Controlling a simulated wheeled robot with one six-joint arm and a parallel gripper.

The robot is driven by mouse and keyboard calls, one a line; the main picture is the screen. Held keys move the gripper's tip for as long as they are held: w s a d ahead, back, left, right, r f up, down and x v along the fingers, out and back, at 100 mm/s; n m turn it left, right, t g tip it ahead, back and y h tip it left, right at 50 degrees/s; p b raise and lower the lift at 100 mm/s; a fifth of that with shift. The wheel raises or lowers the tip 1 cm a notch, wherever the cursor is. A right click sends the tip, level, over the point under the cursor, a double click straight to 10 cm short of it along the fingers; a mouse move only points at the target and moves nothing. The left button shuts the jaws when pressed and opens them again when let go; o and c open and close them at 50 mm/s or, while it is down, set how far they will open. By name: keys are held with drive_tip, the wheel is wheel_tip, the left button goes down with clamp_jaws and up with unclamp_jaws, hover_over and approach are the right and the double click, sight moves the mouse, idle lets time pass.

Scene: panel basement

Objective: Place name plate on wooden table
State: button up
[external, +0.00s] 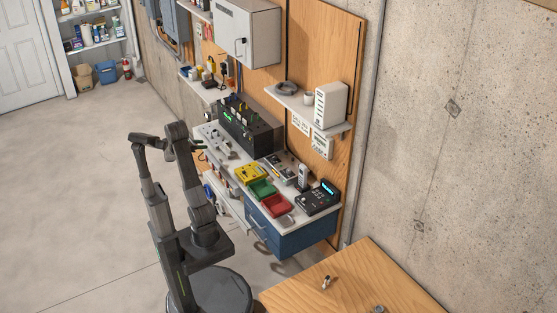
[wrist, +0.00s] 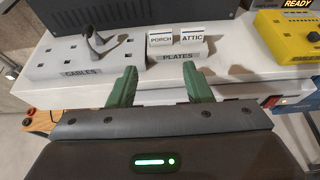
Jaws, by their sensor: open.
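Two small white name plates stand side by side on the workbench in the wrist view: one reading PORCH (wrist: 161,40) and one reading ATTIC (wrist: 193,37). They stand behind a grey PLATES label (wrist: 178,57). My gripper (wrist: 160,84) has its two green fingers wide apart, with nothing between them. It is in front of the plates, apart from them. The wooden table (external: 390,270) is at the bottom right of the external view. In the external view my arm partly hides the gripper, and the plates are too small to tell.
A white CABLES block (wrist: 75,60) with a grey cable stands left of the plates. A black device (external: 245,128) is behind. A yellow device (wrist: 288,38) is to the right. Green (external: 262,190) and red (external: 275,205) trays lie along the bench. Small items lie on the wooden table.

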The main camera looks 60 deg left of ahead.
approach(224, 145)
drive_tip(key=x, duration=0.3)
drive_tip(key=shift+s+a, duration=0.1)
drive_tip(key=shift+a, duration=0.15)
drive_tip(key=shift+p+x, duration=0.75)
drive_tip(key=shift+x, duration=1.95)
drive_tip(key=c, duration=0.7)
